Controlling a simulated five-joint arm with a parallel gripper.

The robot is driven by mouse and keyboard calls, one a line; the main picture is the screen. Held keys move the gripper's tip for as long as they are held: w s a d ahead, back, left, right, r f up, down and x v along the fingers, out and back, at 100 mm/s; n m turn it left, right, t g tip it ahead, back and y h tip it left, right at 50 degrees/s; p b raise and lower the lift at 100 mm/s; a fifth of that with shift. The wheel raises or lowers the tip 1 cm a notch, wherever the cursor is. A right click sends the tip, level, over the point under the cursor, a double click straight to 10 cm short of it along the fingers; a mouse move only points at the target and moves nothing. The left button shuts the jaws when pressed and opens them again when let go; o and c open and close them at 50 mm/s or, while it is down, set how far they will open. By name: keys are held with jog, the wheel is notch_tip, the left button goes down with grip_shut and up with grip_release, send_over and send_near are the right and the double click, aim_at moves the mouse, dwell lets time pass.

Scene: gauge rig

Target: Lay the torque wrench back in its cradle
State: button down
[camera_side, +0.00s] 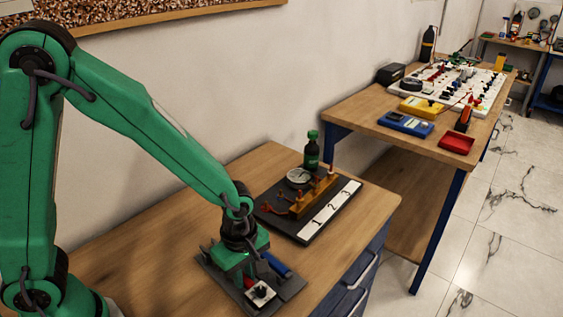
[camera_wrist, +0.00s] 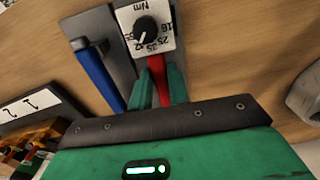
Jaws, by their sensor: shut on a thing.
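My gripper (camera_wrist: 159,82) points down over a dark base plate (camera_side: 289,291) at the front of the near bench. Its green fingers are shut on a red handle (camera_wrist: 161,93), which also shows in the side view (camera_side: 248,283). The handle's far end is hidden by the white dial plate, so I cannot tell whether it is the torque wrench. A blue-handled tool with a dark crosspiece (camera_wrist: 97,72) lies beside the fingers, to their left in the wrist view; it also shows in the side view (camera_side: 276,264). Which part is the cradle is unclear.
A white dial plate marked Nm with a black knob (camera_wrist: 147,31) stands close to the fingertips. A dark board with numbered white tiles (camera_side: 329,212), brass parts and a green bottle (camera_side: 312,150) sits behind. A second bench holds several instruments. Bare wood lies left.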

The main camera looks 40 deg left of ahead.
jog(key=c, duration=1.3)
grip_release()
jog(key=shift+o, duration=0.2)
jog(key=shift+r, duration=0.1)
jog(key=shift+r, duration=3.85)
